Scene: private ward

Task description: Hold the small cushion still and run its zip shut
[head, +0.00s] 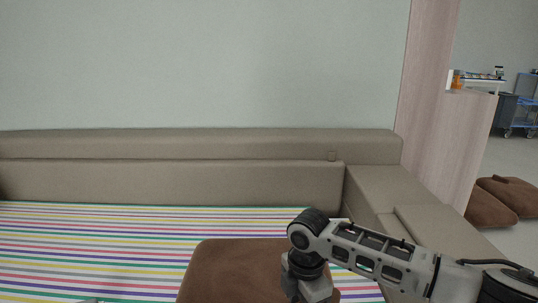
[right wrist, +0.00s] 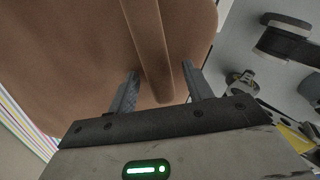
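The small brown cushion (head: 230,270) lies on the striped sheet at the bottom middle of the head view, its front part cut off by the picture edge. My right gripper (head: 308,292) points down over its right part. In the right wrist view the cushion (right wrist: 70,60) fills much of the picture. A raised brown strip (right wrist: 150,50) runs along it and ends between the fingers of my right gripper (right wrist: 160,88). The fingers are apart, one on each side of the strip, with a gap at least on the right. I cannot make out a zip slider.
The striped sheet (head: 90,245) covers the seat of a beige sofa (head: 200,180), with clear room left of the cushion. The sofa's arm (head: 385,190) stands at the right. More brown cushions (head: 500,200) lie on the floor beyond a wooden panel (head: 430,110).

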